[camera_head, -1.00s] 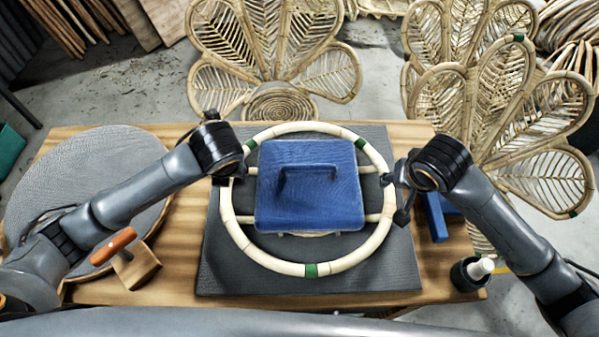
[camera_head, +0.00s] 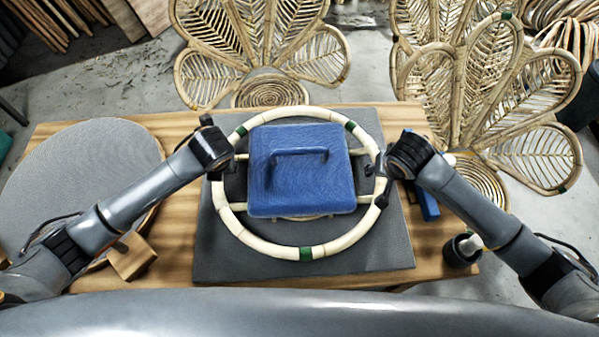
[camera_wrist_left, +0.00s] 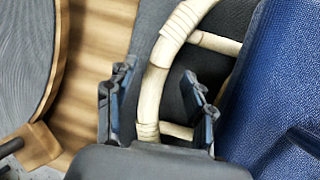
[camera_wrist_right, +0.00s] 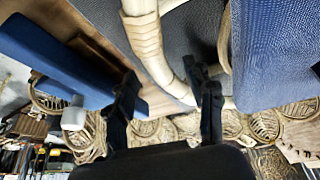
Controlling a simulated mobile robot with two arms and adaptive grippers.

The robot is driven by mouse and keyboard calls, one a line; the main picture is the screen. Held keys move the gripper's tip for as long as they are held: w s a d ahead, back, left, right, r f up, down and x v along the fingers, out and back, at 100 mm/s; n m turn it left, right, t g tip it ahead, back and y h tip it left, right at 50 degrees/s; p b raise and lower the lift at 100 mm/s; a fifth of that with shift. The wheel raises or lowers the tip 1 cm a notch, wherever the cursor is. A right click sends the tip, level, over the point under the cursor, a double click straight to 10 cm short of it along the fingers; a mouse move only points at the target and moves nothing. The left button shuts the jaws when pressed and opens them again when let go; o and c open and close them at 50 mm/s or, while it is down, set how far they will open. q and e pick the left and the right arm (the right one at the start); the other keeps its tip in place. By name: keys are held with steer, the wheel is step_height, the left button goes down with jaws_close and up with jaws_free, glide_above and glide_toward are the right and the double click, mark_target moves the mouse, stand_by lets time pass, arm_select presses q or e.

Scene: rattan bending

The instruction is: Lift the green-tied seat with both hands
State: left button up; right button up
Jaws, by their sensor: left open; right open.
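The seat is a round cream rattan ring (camera_head: 237,232) with green ties, lying on a grey mat on the table. A blue block with a handle (camera_head: 300,185) sits over its middle, on the crossbars. My left gripper (camera_head: 228,169) is at the ring's left side; in the left wrist view its open fingers (camera_wrist_left: 160,105) stand on either side of the rim (camera_wrist_left: 152,90). My right gripper (camera_head: 375,172) is at the ring's right side; in the right wrist view its open fingers (camera_wrist_right: 165,90) straddle the rim (camera_wrist_right: 150,50). Contact with the rim cannot be told.
The grey mat (camera_head: 215,265) lies on the wooden table (camera_head: 180,260). A round grey woven panel (camera_head: 70,170) and wooden block (camera_head: 130,258) are at left. A blue object (camera_head: 428,203) and dark cup (camera_head: 461,250) are at right. Rattan chairs (camera_head: 255,50) stand behind.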

arm_select(q)
steer(key=shift+x, duration=2.05)
arm_select(e)
steer(key=shift+x, duration=2)
arm_select(q)
jaws_close()
arm_select(e)
jaws_close()
arm_select(q)
steer(key=shift+r, duration=0.1)
arm_select(e)
steer(key=shift+w+r, duration=0.1)
